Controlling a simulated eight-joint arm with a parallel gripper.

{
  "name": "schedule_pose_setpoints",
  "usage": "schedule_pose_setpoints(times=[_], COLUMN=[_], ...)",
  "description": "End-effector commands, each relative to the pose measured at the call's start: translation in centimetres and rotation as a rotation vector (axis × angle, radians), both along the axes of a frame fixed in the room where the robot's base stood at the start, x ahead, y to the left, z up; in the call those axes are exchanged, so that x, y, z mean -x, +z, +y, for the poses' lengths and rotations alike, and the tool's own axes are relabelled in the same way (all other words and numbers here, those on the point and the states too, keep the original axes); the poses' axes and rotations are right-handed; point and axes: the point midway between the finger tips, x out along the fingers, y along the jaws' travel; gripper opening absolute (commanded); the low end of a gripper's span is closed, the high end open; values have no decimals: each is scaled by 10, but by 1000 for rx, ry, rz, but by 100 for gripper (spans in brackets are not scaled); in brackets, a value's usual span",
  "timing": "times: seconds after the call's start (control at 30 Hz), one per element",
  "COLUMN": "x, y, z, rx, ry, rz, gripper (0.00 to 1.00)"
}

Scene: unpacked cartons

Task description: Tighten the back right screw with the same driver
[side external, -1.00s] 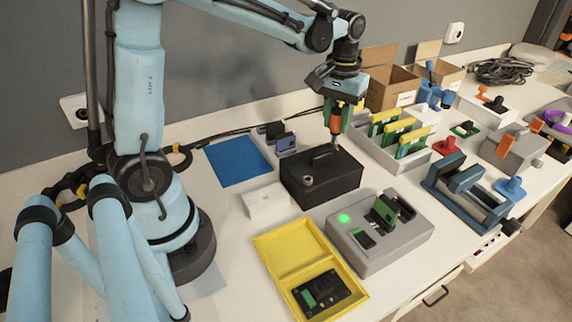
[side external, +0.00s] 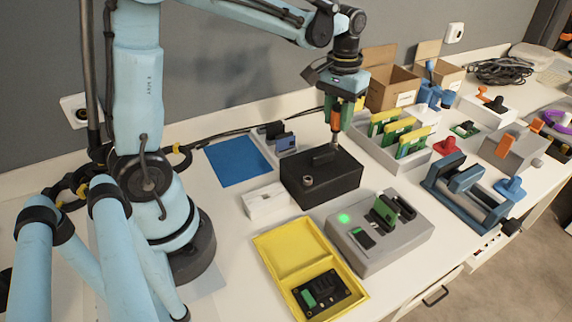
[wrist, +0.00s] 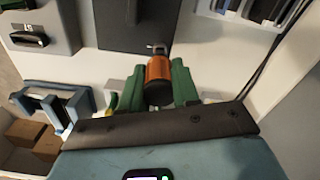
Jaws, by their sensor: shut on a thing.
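My gripper (side external: 340,115) has green fingers and is shut on an orange-handled driver (side external: 335,121), held upright. In the wrist view the orange handle (wrist: 159,70) sits between the green fingers (wrist: 158,88). The driver's metal shank points down at the back right part of a black block (side external: 322,187). Its tip meets or nearly meets the block's top; I cannot tell if it is seated in a screw. The back right screw itself is hidden. A round metal piece (side external: 308,180) shows at the block's front left. The block has a raised dark bar on top.
A grey box (side external: 385,245) with a green light stands in front. A yellow tray (side external: 290,250) holds a dark board. A rack of green-yellow boards (side external: 435,155) is close on the right. A blue mat (side external: 238,161) and white box (side external: 266,201) lie left.

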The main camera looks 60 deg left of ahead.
Motion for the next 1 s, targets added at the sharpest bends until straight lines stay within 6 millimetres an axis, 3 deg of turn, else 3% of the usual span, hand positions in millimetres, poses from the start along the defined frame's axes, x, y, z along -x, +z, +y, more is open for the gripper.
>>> schedule_pose_setpoints(times=[0.6, 1.0], x=[0, 0], y=[34, 38], z=[0, 0], rx=[-1, -1], ry=[0, 0], rz=[0, 0], gripper=[0, 0])
